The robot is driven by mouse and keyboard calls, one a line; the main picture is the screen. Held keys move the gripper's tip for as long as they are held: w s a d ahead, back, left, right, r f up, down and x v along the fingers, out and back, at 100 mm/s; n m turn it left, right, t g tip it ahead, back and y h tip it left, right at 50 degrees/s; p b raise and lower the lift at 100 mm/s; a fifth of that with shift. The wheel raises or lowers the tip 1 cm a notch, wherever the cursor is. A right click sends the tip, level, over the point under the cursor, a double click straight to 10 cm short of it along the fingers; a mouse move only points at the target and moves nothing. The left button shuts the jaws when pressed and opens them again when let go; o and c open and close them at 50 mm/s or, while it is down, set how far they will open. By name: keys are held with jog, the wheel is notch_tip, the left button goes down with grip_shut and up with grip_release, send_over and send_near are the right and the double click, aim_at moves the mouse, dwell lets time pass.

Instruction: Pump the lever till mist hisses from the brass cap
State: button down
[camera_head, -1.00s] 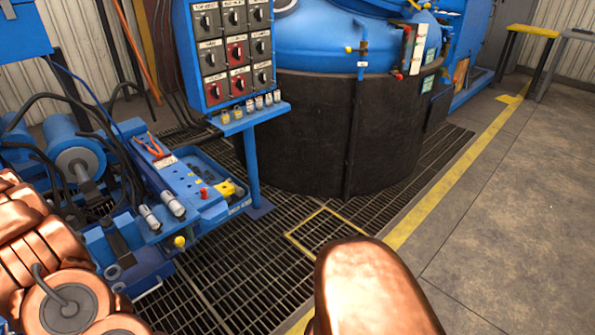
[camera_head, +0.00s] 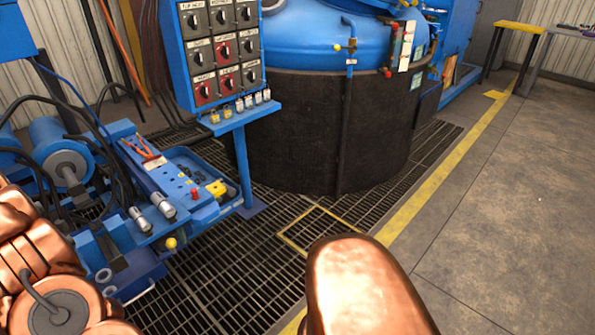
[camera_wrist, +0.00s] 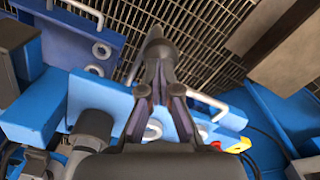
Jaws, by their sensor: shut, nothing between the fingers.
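In the wrist view, my gripper (camera_wrist: 157,68) is shut and empty, its two dark fingers meeting at the tips. A grey rounded rod end (camera_wrist: 157,47) shows just beyond the fingertips; I cannot tell whether it is the lever or whether the fingers touch it. In the head view, the blue hydraulic unit (camera_head: 180,180) stands at the left, with silver cylinders (camera_head: 163,204) and a yellow ball knob (camera_head: 170,243) at its front. I cannot clearly pick out the lever or the brass cap. My gripper is not visible in the head view, and no mist shows.
A blue switch panel (camera_head: 215,32) on a post stands behind the unit. The large dark furnace pit wall (camera_head: 300,140) rises beyond it. Dark grating (camera_head: 235,270) covers the floor before them. Open concrete (camera_head: 500,230) lies to the right of a yellow line (camera_head: 440,180).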

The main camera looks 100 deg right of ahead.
jog(key=f, duration=0.2)
jog(key=a+f+b, duration=0.1)
jog(key=f, duration=0.1)
jog(key=s+f, duration=0.1)
jog(key=f, duration=0.1)
jog(key=shift+a+f, duration=0.15)
jog(key=shift+f, duration=0.05)
jog(key=r, duration=0.3)
jog(key=w+d+r+p, duration=0.1)
jog(key=r, duration=0.3)
jog(key=d+r, duration=0.1)
jog(key=r, duration=0.3)
jog(key=shift+w+p, duration=0.3)
jog(key=shift+p, duration=0.05)
jog(key=shift+f, duration=0.1)
jog(key=f+b, duration=0.1)
jog(key=f, duration=0.2)
jog(key=s+a+f+b, duration=0.1)
jog(key=f, duration=0.3)
jog(key=a+f+b, duration=0.1)
jog(key=f, duration=0.3)
jog(key=shift+s, duration=0.3)
jog(key=shift+r, duration=0.1)
